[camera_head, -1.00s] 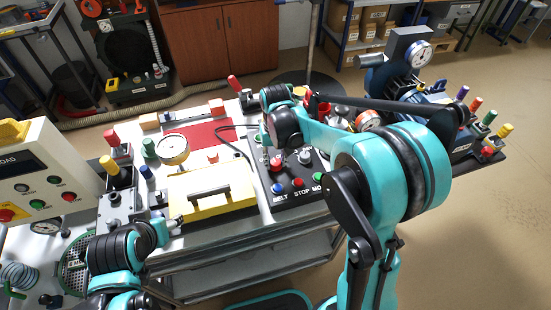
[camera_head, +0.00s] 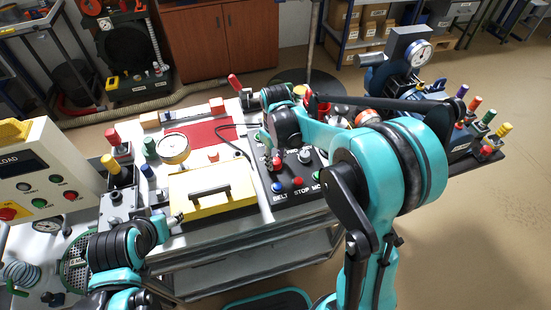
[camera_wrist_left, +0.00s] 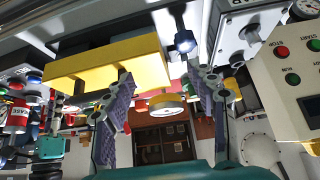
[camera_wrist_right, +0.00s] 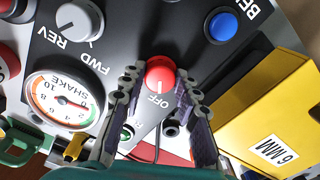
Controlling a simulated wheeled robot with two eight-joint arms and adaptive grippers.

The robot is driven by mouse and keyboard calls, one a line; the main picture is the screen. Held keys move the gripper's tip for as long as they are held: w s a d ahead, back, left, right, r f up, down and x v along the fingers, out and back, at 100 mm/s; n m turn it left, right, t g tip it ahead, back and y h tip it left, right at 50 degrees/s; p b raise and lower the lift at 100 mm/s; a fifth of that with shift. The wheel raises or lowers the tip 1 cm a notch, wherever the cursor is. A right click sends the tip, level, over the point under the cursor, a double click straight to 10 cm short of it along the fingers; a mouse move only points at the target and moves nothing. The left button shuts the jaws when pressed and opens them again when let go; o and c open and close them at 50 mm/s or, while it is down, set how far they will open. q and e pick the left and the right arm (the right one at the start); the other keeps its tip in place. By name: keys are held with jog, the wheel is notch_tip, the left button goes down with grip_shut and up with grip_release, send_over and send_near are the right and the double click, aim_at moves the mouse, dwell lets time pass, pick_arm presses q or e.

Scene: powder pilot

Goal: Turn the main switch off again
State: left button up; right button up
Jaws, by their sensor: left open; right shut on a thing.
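The main switch's red ball knob (camera_wrist_right: 160,72) stands on the black panel (camera_wrist_right: 130,35) beside the word OFF in the right wrist view. The knob (camera_head: 277,163) also shows in the head view, just below my right gripper (camera_head: 271,152). In the right wrist view, my right gripper (camera_wrist_right: 159,85) has its fingers on both sides of the knob and is shut on it. The lever's base is partly hidden. My left gripper (camera_head: 177,218) is low at the yellow case's left front corner. It is open and empty in the left wrist view (camera_wrist_left: 160,78).
The yellow case (camera_head: 190,195) lies left of the panel. A blue BELT button (camera_wrist_right: 221,26), a grey FWD/REV knob (camera_wrist_right: 78,20) and a SHAKE gauge (camera_wrist_right: 62,101) surround the switch. A load unit (camera_head: 40,170) stands at far left. Open floor (camera_head: 500,220) lies at right.

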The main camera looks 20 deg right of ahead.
aim_at(276, 161)
jog(key=o, duration=1.1)
jog(key=shift+o, duration=0.2)
notch_tip(276, 161, up, 12)
jog(key=s+d+f+m+t, duration=0.1)
jog(key=s+t, duration=0.1)
jog(key=s, duration=0.3)
jog(key=s+d+f+m+t, duration=0.1)
jog(key=s+m+t, duration=0.1)
jog(key=s, duration=0.4)
jog(key=s+f+m+t+b, duration=0.1)
jog(key=s+f+m+t, duration=0.1)
jog(key=s, duration=0.4)
jog(key=shift+d+t, duration=0.4)
jog(key=shift+t, duration=0.1)
